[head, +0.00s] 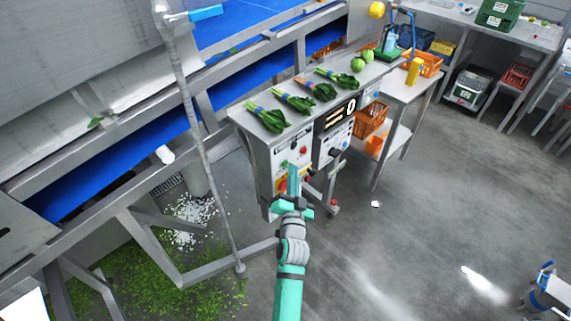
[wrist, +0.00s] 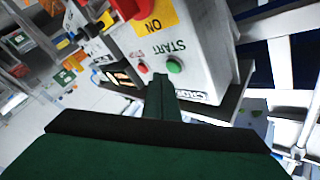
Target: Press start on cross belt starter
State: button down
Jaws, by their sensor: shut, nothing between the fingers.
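The cross belt starter is a pale box (head: 291,157) on the front of a steel stand. In the wrist view the box (wrist: 208,45) appears upside down. Its green button (wrist: 175,66) is by the word START, with a red button (wrist: 143,68) to the left. A red switch on a yellow plate (wrist: 160,17) marked ON shows above. My gripper (head: 293,168) is shut and empty, its tip in front of the box. In the wrist view the gripper tip (wrist: 160,80) appears just left of and below the green button. I cannot tell whether it touches the box.
Bunches of leafy greens (head: 294,101) lie on the steel top (head: 249,122) above the box. A second panel with a display (head: 335,128) is close on the right. A blue conveyor belt (head: 110,157) runs at the left. Open floor (head: 420,220) lies at the right.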

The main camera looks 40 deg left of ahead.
jog(key=shift+a, duration=0.4)
jog(key=shift+a, duration=0.45)
dwell(0.8)
jog(key=shift+d, duration=0.85)
jog(key=shift+s+d, duration=0.15)
jog(key=shift+d, duration=1.1)
jog(key=shift+s+d, duration=0.1)
jog(key=shift+d, duration=1.15)
